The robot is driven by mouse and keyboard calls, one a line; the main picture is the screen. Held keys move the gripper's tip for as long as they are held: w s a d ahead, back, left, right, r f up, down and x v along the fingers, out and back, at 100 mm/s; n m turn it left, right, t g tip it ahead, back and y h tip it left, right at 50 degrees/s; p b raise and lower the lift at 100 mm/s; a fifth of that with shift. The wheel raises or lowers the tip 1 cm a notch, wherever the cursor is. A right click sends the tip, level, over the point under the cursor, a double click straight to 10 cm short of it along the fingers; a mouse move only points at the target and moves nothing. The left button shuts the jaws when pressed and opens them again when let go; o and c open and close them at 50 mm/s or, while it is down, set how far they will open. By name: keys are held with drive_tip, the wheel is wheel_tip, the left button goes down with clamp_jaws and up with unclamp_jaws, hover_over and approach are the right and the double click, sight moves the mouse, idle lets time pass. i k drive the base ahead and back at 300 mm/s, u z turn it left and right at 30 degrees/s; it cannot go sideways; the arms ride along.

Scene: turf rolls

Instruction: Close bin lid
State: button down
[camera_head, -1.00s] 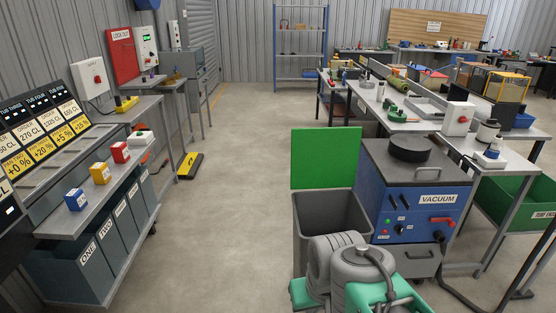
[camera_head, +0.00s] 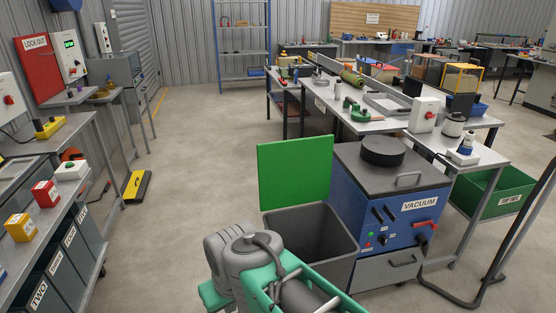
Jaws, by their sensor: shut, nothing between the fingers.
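The grey bin (camera_head: 335,248) stands on the floor at lower centre, left of the blue vacuum unit. Its green lid (camera_head: 295,172) is open and stands up from the bin's far edge. The bin's mouth is uncovered and its inside looks dark. My arm, with grey joints and teal parts, is at the bottom, in front of the bin, and hides part of its near left side. My gripper's fingers do not show.
The blue vacuum unit (camera_head: 390,205) stands close to the right of the bin, with a black hose beyond it. A workbench (camera_head: 370,122) is behind. Bins under a shelf line the left. A yellow-and-black floor block (camera_head: 137,186) lies left; open floor separates them.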

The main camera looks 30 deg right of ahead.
sight(297, 171)
drive_tip(key=i, duration=3.65)
drive_tip(key=z, duration=2.1)
drive_tip(key=i, duration=0.3)
drive_tip(key=u, duration=0.45)
